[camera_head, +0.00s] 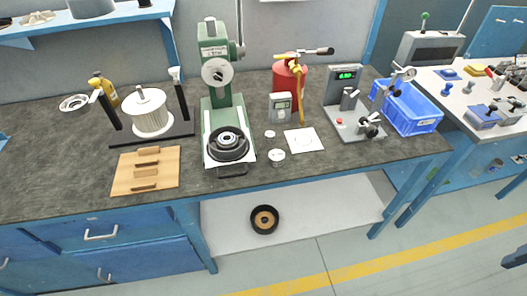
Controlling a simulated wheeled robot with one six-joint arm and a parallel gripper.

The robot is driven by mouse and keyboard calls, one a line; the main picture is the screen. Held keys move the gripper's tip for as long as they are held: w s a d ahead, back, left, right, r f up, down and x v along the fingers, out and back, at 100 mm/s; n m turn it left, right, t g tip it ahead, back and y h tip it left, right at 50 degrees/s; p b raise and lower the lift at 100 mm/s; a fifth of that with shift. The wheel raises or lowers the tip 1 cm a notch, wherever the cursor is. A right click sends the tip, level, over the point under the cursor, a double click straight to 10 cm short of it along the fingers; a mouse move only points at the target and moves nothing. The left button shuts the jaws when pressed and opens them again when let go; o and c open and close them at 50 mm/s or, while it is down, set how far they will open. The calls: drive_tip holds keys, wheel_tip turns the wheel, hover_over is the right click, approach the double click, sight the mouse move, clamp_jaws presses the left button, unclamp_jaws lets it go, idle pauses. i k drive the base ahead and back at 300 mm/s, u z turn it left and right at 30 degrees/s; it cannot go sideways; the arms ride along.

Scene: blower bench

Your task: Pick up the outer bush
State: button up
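I cannot tell for certain which part is the outer bush. A small pale round part (277,155) stands on the bench just right of the green press (221,93). A smaller pale round part (269,134) lies behind it. A white square sheet (304,141) with a faint round outline lies to their right. A dark ring-shaped part (228,144) sits on the press base. A black wheel-like ring with a tan centre (265,219) is on the pale lower shelf. My gripper is not in view.
The grey bench (60,165) also holds a white spool (150,112), a wooden board (146,170), a red canister (287,80), a grey handheld meter (280,106), a gauge stand with green display (345,75) and a blue crate (412,107). Bench front is mostly clear right of the press.

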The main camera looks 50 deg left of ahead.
sight(276, 159)
drive_tip(key=u, duration=0.95)
drive_tip(key=i, duration=0.9)
drive_tip(key=u, duration=1.05)
